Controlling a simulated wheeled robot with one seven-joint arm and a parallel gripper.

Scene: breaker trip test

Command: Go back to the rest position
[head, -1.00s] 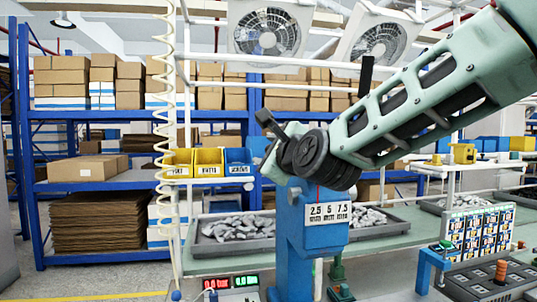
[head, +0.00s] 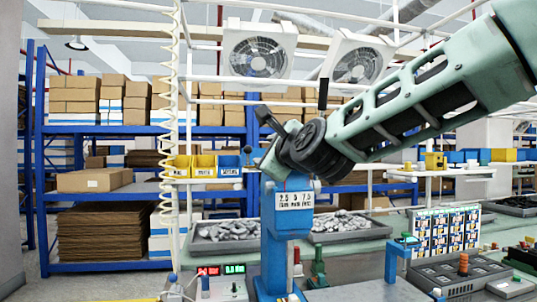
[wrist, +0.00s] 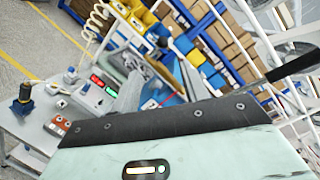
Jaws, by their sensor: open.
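In the head view the fingers are hard to make out behind the wrist joint. The blue post (head: 288,250) with a number label (head: 294,200) stands upright on the bench below my wrist. I cannot tell the exact gap between them.
A breaker rack (head: 447,231) and a dark control panel (head: 462,275) stand at the right. Trays of grey parts (head: 230,232) lie behind the post. A red and green display box (head: 221,285) sits at the front left. A coiled hose (head: 168,130) hangs at left; fans (head: 258,50) hang above.

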